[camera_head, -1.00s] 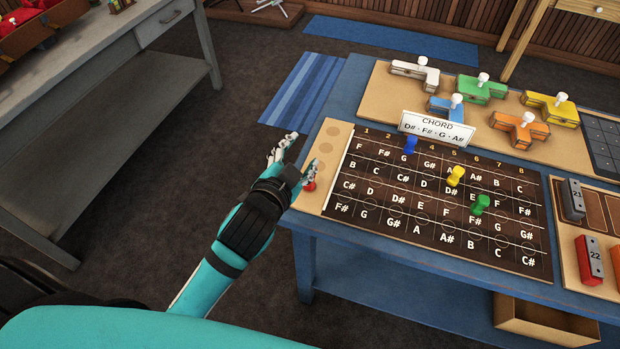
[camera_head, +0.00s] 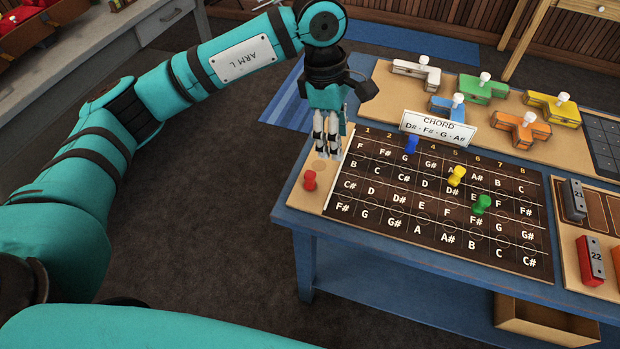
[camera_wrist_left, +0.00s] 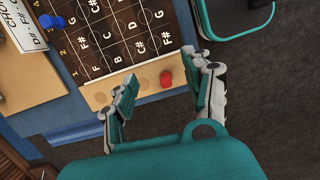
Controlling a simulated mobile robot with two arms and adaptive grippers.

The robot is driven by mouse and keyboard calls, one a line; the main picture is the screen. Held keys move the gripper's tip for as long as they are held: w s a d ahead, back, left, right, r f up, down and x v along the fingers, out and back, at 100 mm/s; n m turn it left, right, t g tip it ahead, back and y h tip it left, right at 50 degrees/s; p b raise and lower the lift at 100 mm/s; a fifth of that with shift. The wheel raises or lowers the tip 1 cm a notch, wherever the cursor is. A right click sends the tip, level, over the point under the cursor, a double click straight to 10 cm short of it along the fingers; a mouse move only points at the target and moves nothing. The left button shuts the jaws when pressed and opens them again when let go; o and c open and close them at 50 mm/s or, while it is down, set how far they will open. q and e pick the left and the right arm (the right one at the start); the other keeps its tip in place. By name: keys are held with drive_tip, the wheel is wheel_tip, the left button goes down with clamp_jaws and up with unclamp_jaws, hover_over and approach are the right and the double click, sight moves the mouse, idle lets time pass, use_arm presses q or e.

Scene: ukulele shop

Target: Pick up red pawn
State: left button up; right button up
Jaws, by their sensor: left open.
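The red pawn (camera_head: 310,180) stands on the light wooden strip (camera_head: 310,197) at the left end of the dark note board (camera_head: 440,200). My left gripper (camera_head: 326,156) points down above the same strip, a little behind the pawn in the head view. It is open and empty. In the left wrist view the red pawn (camera_wrist_left: 166,78) lies ahead of the open fingers (camera_wrist_left: 160,95), between them and nearer the right finger. Blue (camera_head: 411,144), yellow (camera_head: 456,175) and green (camera_head: 482,204) pawns stand on the board. My right gripper is not in view.
A white chord card (camera_head: 437,127) stands at the board's back edge. Several coloured blocks with white knobs, among them a green one (camera_head: 481,88), sit on a tray behind it. Numbered blocks (camera_head: 590,259) are at right. Open floor lies left of the blue table (camera_head: 340,240).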

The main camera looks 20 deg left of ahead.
use_arm(q)
drive_tip(key=w+a+r+y, duration=0.1)
drive_tip(key=a+y, duration=0.1)
drive_tip(key=a, duration=0.2)
drive_tip(key=p, duration=0.3)
hover_over(310, 174)
drive_tip(key=f, duration=1)
drive_tip(key=shift+d+f, duration=0.35)
drive_tip(key=shift+f, duration=0.55)
drive_tip(key=f, duration=0.1)
drive_tip(key=f+p, duration=0.1)
drive_tip(key=f, duration=0.2)
drive_tip(key=shift+a+f, duration=0.1)
drive_tip(key=shift+a, duration=0.25)
drive_tip(key=shift+f, duration=0.5)
drive_tip(key=c, duration=1)
drive_tip(key=shift+r, duration=0.1)
